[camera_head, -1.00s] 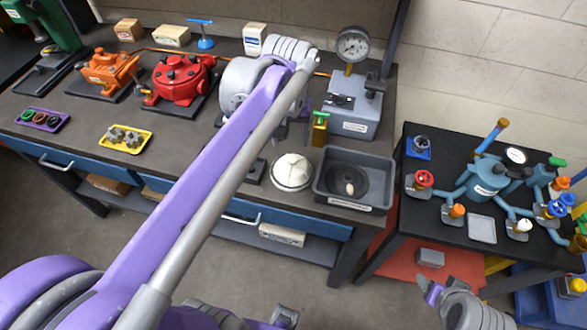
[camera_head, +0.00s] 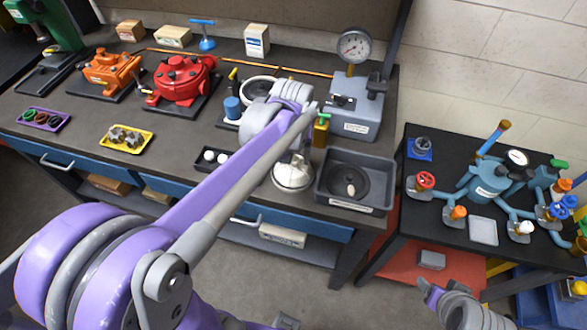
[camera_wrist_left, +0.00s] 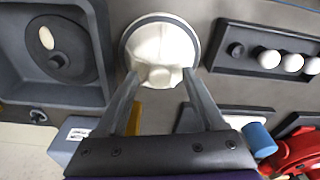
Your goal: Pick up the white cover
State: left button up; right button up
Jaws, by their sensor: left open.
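The white cover (camera_head: 293,172) is a round, domed piece with a dark rim, standing on the workbench left of the grey tray. In the left wrist view the white cover (camera_wrist_left: 160,38) lies just ahead of my left gripper (camera_wrist_left: 161,74). That gripper is open, with its fingertips at either side of the cover's near raised part; I cannot tell whether they touch it. In the head view my left wrist hides the cover's far edge. My right gripper (camera_head: 430,294) hangs low at the lower right, away from the bench; its jaw opening is unclear.
The grey tray (camera_head: 328,190) holds a dark disc with a pale oval piece. A black holder (camera_wrist_left: 228,48) with white balls lies on the cover's other side. The gauge unit (camera_head: 352,118) and red pump (camera_head: 182,80) stand behind. A black side table (camera_head: 440,225) carries blue piping.

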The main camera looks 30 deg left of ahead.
pick_arm(q)
grip_shut()
dwell(1.3)
